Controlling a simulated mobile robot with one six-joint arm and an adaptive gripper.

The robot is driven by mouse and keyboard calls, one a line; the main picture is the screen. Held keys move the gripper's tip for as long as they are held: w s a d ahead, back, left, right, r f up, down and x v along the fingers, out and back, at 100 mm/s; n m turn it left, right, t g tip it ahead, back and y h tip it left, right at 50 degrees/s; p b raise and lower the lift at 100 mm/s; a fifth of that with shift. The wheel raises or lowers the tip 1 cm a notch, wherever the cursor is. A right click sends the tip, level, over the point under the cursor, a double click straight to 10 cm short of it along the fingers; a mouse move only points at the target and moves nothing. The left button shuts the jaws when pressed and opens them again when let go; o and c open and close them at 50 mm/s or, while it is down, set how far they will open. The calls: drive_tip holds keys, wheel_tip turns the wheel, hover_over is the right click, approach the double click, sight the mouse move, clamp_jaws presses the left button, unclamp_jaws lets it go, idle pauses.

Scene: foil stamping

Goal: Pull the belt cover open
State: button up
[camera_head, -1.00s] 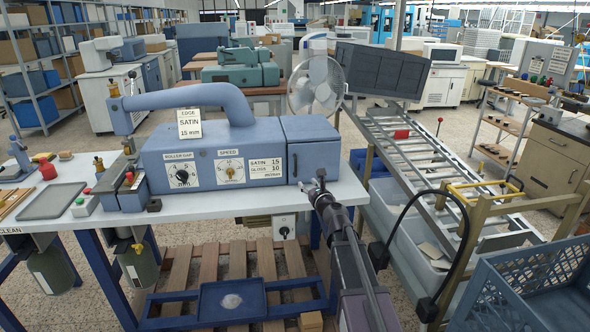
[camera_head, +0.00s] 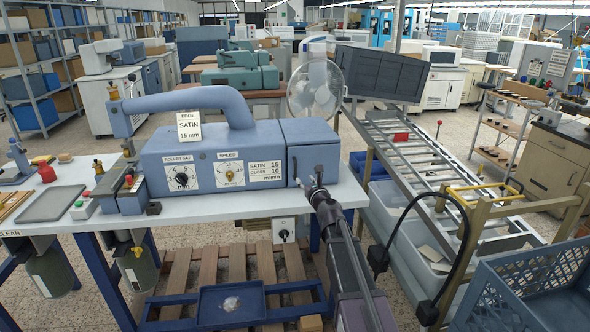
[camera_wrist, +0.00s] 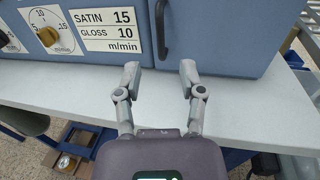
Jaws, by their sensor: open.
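The belt cover (camera_head: 312,152) is the blue box section at the right end of the blue machine (camera_head: 215,155), and it looks closed. Its dark vertical handle (camera_head: 295,168) is near the cover's left edge. In the wrist view the handle (camera_wrist: 161,30) stands on the cover (camera_wrist: 220,35), ahead of my gripper. My gripper (camera_wrist: 159,72) is open and empty, its two fingers apart just in front of and below the handle, not touching it as far as I can tell. In the head view my gripper (camera_head: 309,185) is small, before the cover's lower left.
The machine stands on a white tabletop (camera_head: 245,208). A speed dial (camera_head: 229,175) and a "SATIN 15, GLOSS 10" label (camera_head: 265,171) lie left of the cover. A roller conveyor (camera_head: 415,160) and a blue crate (camera_head: 535,285) are at the right. A fan (camera_head: 316,88) stands behind.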

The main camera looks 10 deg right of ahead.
sight(295, 177)
drive_tip(key=w, duration=0.3)
drive_tip(key=w+a, duration=0.1)
drive_tip(key=w, duration=0.2)
drive_tip(key=w+a, duration=0.1)
drive_tip(key=w, duration=0.3)
drive_tip(key=shift+c, duration=0.2)
clamp_jaws()
